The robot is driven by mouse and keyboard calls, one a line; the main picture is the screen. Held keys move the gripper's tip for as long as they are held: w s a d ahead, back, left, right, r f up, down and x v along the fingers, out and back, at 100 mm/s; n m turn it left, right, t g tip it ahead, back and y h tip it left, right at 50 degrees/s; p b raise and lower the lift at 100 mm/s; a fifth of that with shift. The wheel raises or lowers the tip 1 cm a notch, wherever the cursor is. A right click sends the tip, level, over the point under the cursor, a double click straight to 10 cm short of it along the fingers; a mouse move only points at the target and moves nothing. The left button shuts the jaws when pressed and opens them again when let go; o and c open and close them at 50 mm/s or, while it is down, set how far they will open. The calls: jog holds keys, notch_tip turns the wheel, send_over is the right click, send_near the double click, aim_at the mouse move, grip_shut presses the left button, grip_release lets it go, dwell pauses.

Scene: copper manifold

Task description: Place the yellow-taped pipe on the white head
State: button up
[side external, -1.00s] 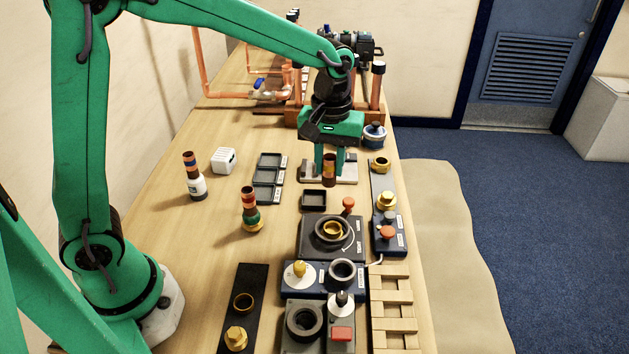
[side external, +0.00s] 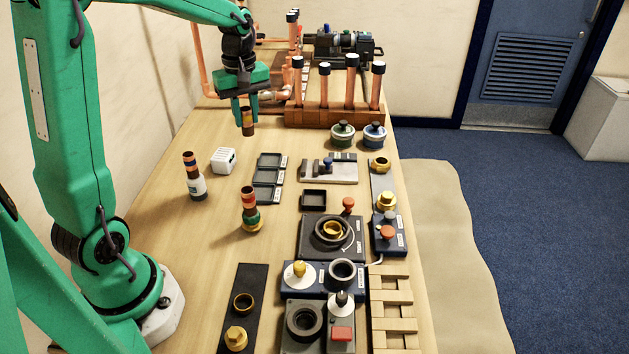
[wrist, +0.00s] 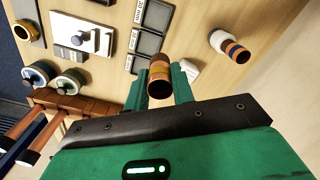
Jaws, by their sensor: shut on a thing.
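The yellow-taped pipe (side external: 248,127) is a short brown copper tube with a yellow band. My gripper (side external: 246,112) is shut on it and holds it roughly upright above the table, behind the white block. In the wrist view the pipe (wrist: 159,76) sits between the fingers of my gripper (wrist: 160,85). The white head (side external: 197,187) stands on the table at the left, in front of and left of the held pipe. A dark-topped pipe piece with a blue band (side external: 190,162) stands on it. The white head also shows at upper right in the wrist view (wrist: 219,39).
A white slotted block (side external: 223,160) stands close to the white head. A red-banded pipe on a green head (side external: 250,222) stands nearer. Black trays (side external: 268,178) lie to the right. A wooden rack of upright copper pipes (side external: 335,117) is at the back right.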

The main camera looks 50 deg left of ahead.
jog(key=shift+s+a, duration=0.2)
jog(key=shift+a, duration=0.3)
send_near(223, 153)
jog(key=shift+a, duration=0.15)
jog(key=shift+f, duration=2.05)
jog(key=shift+f, duration=0.2)
jog(key=o, duration=1)
jog(key=shift+r, duration=0.15)
notch_tip(223, 153, up, 12)
jog(key=shift+r, duration=0.1)
